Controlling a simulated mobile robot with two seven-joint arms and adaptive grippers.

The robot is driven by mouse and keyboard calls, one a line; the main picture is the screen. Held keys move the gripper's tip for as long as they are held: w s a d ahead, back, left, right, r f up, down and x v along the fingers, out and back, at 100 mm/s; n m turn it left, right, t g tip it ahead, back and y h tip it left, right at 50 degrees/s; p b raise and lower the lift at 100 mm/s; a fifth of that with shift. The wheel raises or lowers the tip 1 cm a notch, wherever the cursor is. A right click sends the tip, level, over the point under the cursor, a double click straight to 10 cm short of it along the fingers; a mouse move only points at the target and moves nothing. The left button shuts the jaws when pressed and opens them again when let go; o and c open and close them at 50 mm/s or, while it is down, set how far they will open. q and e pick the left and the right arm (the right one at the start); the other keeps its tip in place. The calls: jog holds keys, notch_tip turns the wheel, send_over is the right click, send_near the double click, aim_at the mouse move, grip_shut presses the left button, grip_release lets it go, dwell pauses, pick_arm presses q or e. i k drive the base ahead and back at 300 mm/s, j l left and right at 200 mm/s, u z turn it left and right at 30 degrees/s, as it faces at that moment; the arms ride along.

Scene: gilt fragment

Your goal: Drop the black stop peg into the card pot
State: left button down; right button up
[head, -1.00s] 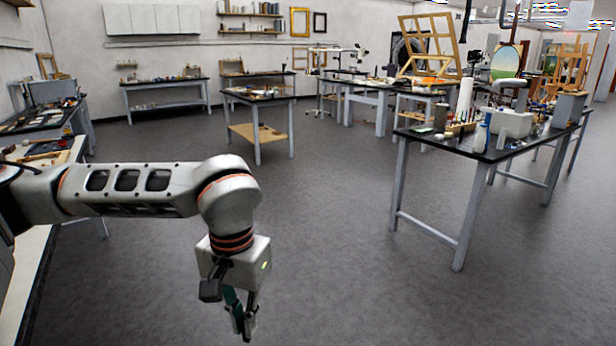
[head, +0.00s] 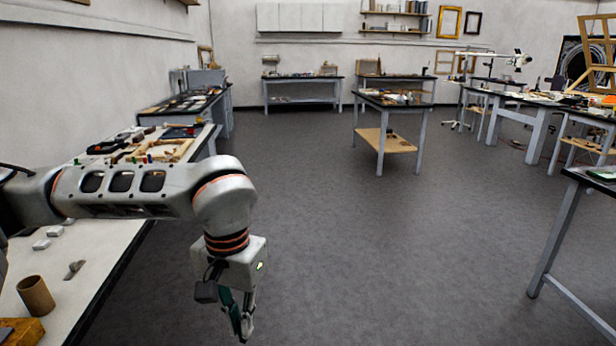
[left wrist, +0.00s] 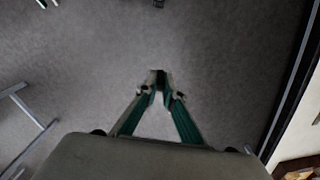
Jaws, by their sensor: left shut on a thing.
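My left gripper (head: 241,332) hangs pointing down over the open floor, to the right of the white bench. In the left wrist view its green-sided fingers (left wrist: 161,88) close at the tips on a small dark piece, which looks like the black stop peg (left wrist: 161,76). The peg is too small to make out in the head view. The card pot (head: 36,297), a brown open-topped cylinder, stands upright on the white bench at the lower left, well apart from the gripper. My right gripper is out of view.
The white bench (head: 105,262) has a dark front edge. It holds a wooden block (head: 22,332), a small grey piece (head: 75,269) and, farther back, tools and a wooden tray. Grey floor is clear ahead. A dark-topped table (head: 590,180) stands at the right.

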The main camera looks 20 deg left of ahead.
aim_at(44, 308)
jog(key=i+u, duration=0.35)
jog(key=i+j+u, duration=0.1)
jog(key=i+u, duration=0.4)
jog(key=u, duration=0.2)
jog(key=i+u, duration=0.2)
jog(key=u, duration=0.2)
jog(key=i+u, duration=0.2)
jog(key=u, duration=0.15)
jog(key=i+u, duration=0.2)
jog(key=u, duration=0.2)
jog(key=i+u, duration=0.55)
jog(key=i, duration=0.1)
jog(key=j+z, duration=0.05)
